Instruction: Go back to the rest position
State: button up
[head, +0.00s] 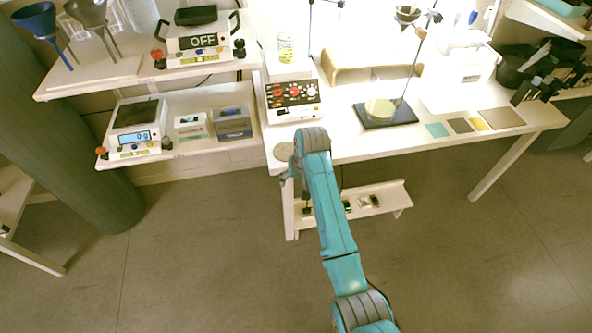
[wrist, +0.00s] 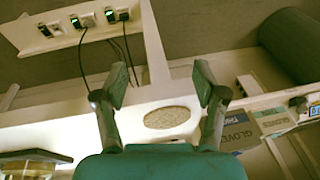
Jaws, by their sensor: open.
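My gripper (wrist: 160,85) is open and empty in the wrist view, its two dark fingers spread apart. Between and beyond them, a round speckled disc (wrist: 167,117) lies on the white table edge; I cannot tell the height of the fingers above it. In the head view my teal arm reaches forward to the left front corner of the white table (head: 345,152), and the same disc shows just left of the arm. The gripper is mostly hidden behind my arm there.
A control box with red knobs (head: 293,98) stands close beyond my arm. A flask (head: 380,108) on a dark stand base is to the right. Scales (head: 137,128) and glove boxes (head: 232,122) sit on the left shelf. A low shelf (head: 385,203) with plugs is beneath. The floor in front is clear.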

jog(key=shift+f, duration=0.1)
jog(key=s+d+f+m+t, duration=0.1)
jog(key=s+d+f+t, duration=0.2)
jog(key=s+d+f, duration=0.65)
jog(key=s+d+f+t, duration=0.2)
jog(key=s+d, duration=0.1)
jog(key=s, duration=0.6)
jog(key=s+d+f+t, duration=0.2)
jog(key=s+d+f, duration=0.15)
jog(key=s, duration=0.45)
jog(key=s+d+r+m+t+h, duration=0.1)
jog(key=s+d+r, duration=0.1)
jog(key=s+r, duration=0.4)
jog(key=s+d+r+t, duration=0.2)
jog(key=s+d+r, duration=0.1)
jog(key=s, duration=0.5)
jog(key=s+r+t, duration=0.1)
jog(key=s+r, duration=0.4)
jog(key=r, duration=0.4)
jog(key=s+d+r+t+h, duration=0.1)
jog(key=s+r+t, duration=0.1)
jog(key=s+r, duration=0.4)
notch_tip(320, 180, up, 4)
jog(key=shift+s+d+f, duration=0.1)
jog(key=shift+s+d, duration=0.2)
